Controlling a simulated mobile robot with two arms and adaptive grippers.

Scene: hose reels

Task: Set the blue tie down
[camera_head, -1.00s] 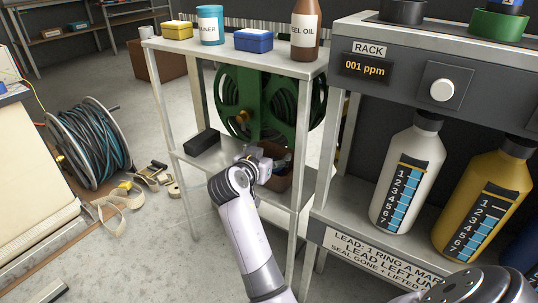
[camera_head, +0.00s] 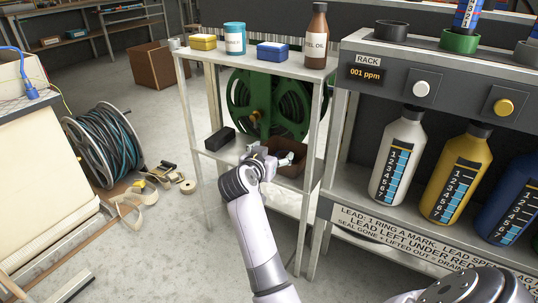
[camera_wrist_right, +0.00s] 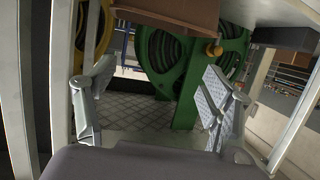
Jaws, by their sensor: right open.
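My right gripper (camera_head: 274,160) is at the front of the small metal shelf, beside the brown bin (camera_head: 291,166) on its lower level. In the right wrist view the right gripper (camera_wrist_right: 155,98) has its two grey finger pads wide apart, with nothing between them. The brown bin (camera_wrist_right: 170,13) shows at the top of that view, above and beyond the fingers. I cannot make out a blue tie in either view; the bin's inside is mostly hidden in the head view. My left gripper is not in view.
A green reel (camera_head: 241,103) stands behind the lower shelf, and a black block (camera_head: 219,139) lies left of the bin. The rack with graduated bottles (camera_head: 398,160) stands close on the right. A cable reel (camera_head: 104,150) and loose straps (camera_head: 140,197) lie on the floor left.

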